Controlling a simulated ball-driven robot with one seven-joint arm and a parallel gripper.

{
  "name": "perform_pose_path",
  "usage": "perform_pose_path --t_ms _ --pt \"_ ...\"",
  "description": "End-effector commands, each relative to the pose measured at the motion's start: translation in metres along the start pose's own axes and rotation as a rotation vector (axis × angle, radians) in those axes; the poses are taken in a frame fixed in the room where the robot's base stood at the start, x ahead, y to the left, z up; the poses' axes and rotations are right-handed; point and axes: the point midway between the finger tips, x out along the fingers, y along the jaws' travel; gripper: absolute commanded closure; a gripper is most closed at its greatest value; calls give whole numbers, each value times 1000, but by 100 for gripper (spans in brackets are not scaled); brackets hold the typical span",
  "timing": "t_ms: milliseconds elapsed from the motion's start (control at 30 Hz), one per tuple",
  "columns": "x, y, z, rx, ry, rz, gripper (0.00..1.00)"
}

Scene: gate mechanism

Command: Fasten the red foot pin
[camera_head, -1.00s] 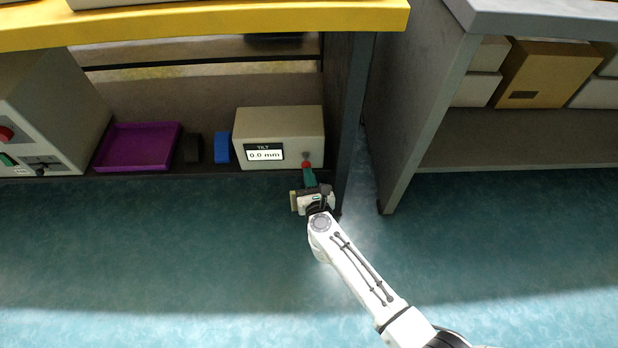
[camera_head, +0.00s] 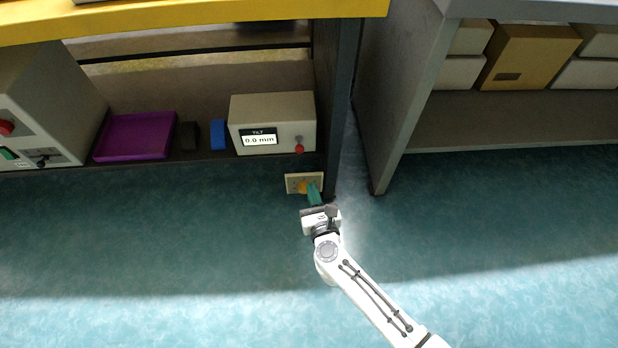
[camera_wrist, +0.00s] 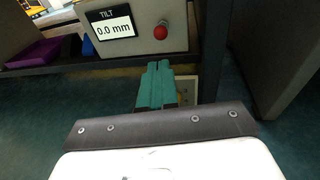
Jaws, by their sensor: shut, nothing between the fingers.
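A beige box with a display reading "TILT 0.0 mm" (camera_head: 272,123) stands on the low shelf. A red ball (camera_head: 299,149) sits at the lower end of a short grey stem on its front; the ball also shows in the wrist view (camera_wrist: 160,32). I cannot tell whether this is the foot pin. My gripper (camera_head: 311,186) has green fingers, which are shut and empty. They are below and apart from the ball, in front of a small beige plate (camera_head: 292,182) low by the bench leg. Part of the plate is hidden behind the fingers, and something yellow-orange shows beside them.
A purple tray (camera_head: 135,136), a black block (camera_head: 188,136) and a blue block (camera_head: 217,134) are left of the box. A dark bench leg (camera_head: 342,100) stands to the right, then a grey cabinet side (camera_head: 400,100). The floor in front is clear.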

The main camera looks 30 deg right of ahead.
Motion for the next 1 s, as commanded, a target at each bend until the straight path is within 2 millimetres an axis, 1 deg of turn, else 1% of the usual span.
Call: perform_pose_path --t_ms 33,100,233,1000 --pt "-7 0 0 -1 1 0 100" --pt "-12 0 1 0 0 -1 100" --pt "-17 0 0 1 0 -1 100" --pt "-17 1 1 -10 -3 7 100"
